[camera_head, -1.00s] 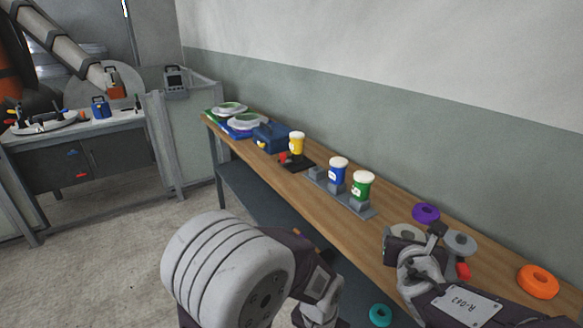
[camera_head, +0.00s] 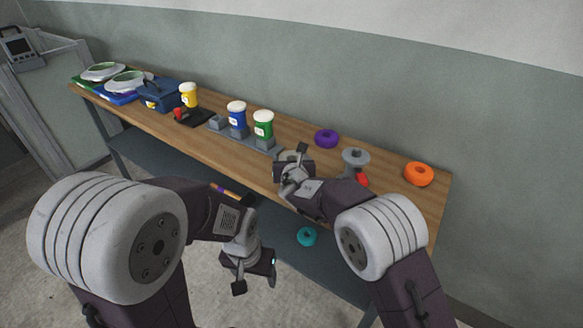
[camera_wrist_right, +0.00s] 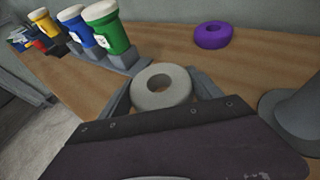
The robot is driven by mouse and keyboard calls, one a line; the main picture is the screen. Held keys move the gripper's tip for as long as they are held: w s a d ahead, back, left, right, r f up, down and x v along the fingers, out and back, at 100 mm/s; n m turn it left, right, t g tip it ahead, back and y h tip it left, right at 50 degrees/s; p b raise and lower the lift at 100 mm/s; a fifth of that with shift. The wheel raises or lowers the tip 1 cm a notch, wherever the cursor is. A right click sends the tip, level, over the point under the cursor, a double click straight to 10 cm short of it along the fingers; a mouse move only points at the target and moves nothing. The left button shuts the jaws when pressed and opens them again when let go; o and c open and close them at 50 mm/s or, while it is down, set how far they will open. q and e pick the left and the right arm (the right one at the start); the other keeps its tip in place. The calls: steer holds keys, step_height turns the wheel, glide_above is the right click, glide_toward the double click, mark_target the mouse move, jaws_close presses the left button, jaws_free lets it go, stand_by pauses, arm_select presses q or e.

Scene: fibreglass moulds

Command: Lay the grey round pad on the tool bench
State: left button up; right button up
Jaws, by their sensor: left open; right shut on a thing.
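The grey round pad (camera_wrist_right: 160,86), a ring with a hole, sits between the fingers of my right gripper (camera_wrist_right: 162,92) in the right wrist view. My right gripper (camera_head: 293,160) is shut on it, at the wooden bench (camera_head: 395,200); I cannot tell whether the pad touches the wood. In the head view the gripper hides most of the pad. My left gripper (camera_head: 254,284) is open and empty, low in front of the bench. I cannot tell from the picture whether this wooden bench is the tool bench.
Purple (camera_head: 327,138) and orange (camera_head: 419,173) rings lie on the bench near a grey stand (camera_head: 355,159). Green (camera_head: 263,125), blue (camera_head: 237,117) and yellow (camera_head: 189,95) tubs stand leftward, with a blue box (camera_head: 160,95). A teal ring (camera_head: 306,237) is on the lower shelf.

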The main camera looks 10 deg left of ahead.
step_height(320, 180, down, 3)
steer(key=shift+f, duration=0.1)
arm_select(q)
steer(key=shift+f, duration=0.55)
arm_select(e)
steer(key=shift+b, duration=0.4)
steer(key=o, duration=1.3)
arm_select(q)
steer(key=shift+f, duration=0.2)
